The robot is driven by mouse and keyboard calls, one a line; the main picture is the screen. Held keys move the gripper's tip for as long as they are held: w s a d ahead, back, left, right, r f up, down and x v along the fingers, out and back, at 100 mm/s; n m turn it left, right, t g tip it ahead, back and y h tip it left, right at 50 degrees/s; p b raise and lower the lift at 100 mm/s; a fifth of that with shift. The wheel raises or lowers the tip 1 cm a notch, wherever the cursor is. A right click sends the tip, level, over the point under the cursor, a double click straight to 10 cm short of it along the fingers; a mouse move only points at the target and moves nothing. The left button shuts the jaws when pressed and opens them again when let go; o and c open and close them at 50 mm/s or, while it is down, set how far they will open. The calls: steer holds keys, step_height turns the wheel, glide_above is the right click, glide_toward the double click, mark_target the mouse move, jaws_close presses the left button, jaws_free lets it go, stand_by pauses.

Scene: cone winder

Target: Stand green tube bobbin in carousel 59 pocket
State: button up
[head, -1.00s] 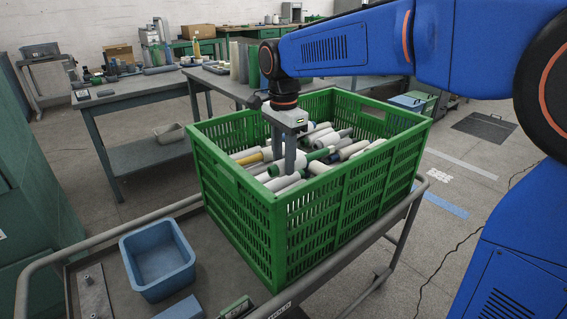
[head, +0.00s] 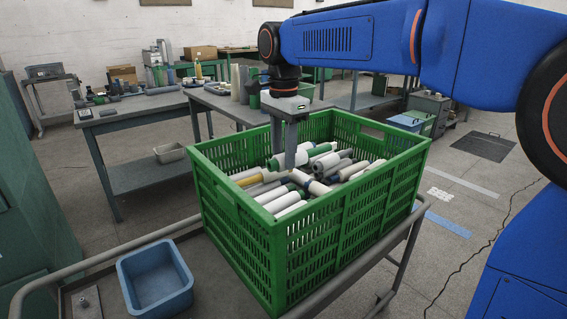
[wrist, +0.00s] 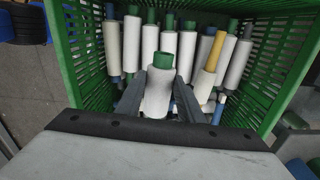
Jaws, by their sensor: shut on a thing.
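My gripper (head: 290,150) is shut on a bobbin with white yarn on a green tube (wrist: 158,93), over the green crate (head: 240,235). In the wrist view the bobbin lies between the two fingers (wrist: 158,100), its green end pointing away from the wrist. In the head view it is lying roughly level, its green end (head: 273,164) to the left, just above the other bobbins. The fingers hide part of it. I cannot make out carousel 59 or its pocket in these frames.
Several loose bobbins with green, blue, yellow and grey tubes (wrist: 208,62) fill the crate under the gripper. The crate's slatted walls surround them. A blue bin (head: 155,280) stands on the trolley to the left. Workbenches (head: 150,112) stand behind.

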steer(key=shift+r, duration=2.7)
